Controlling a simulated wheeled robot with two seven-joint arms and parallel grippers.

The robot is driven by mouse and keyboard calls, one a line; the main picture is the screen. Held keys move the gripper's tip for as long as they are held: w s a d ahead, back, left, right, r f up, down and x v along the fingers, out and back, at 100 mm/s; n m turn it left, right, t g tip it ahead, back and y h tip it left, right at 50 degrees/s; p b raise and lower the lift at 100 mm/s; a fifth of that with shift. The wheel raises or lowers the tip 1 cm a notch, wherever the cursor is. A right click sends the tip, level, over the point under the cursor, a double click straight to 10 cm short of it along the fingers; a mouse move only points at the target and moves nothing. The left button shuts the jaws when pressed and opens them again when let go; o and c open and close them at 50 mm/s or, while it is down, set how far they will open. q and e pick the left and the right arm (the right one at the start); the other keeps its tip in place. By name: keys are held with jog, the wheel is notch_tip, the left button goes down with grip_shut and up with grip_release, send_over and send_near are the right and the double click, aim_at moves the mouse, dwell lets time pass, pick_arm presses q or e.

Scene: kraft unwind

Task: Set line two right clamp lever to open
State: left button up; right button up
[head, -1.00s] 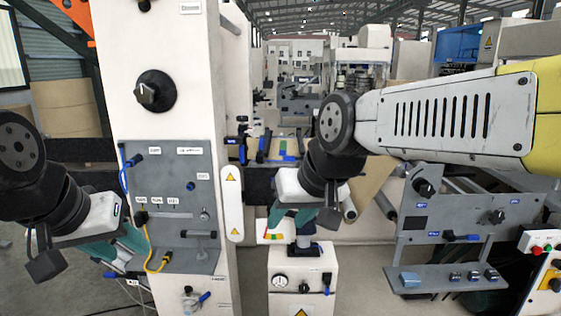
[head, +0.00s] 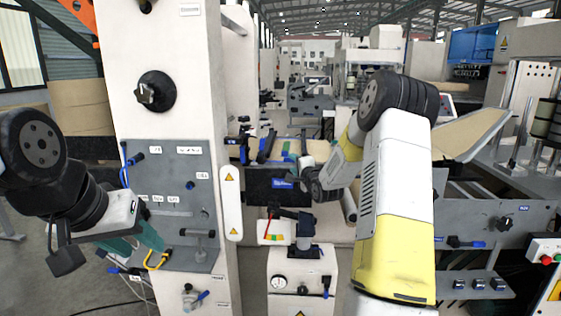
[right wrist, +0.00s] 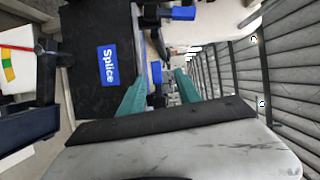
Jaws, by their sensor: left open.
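Blue-handled clamp levers (head: 266,147) stand at the back of the dark splice table (head: 262,196). I cannot tell which one is the line two right lever. In the right wrist view one blue handle (right wrist: 156,72) shows between and beyond my fingertips, and another (right wrist: 182,13) near the top. My right gripper (head: 292,152) is at the right end of this lever row. Its teal fingers (right wrist: 160,88) are apart, with no grip visible. My left gripper (head: 136,242) is open and empty in front of the grey panel on the white column, away from the levers.
The white column (head: 170,80) with a black knob and grey panel (head: 180,205) stands at the left. A white pedestal (head: 303,278) with a gauge stands in front of the splice table. A grey control panel (head: 500,222) is at the right.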

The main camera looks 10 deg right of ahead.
aim_at(290, 161)
jog(key=shift+m+t, duration=0.4)
jog(key=shift+m, duration=0.2)
jog(key=w, duration=0.2)
jog(key=w+f, duration=0.1)
jog(key=w, duration=0.5)
jog(key=shift+w+f, duration=0.15)
jog(key=shift+w, duration=0.1)
jog(key=shift+c, duration=0.2)
grip_shut()
dwell(0.5)
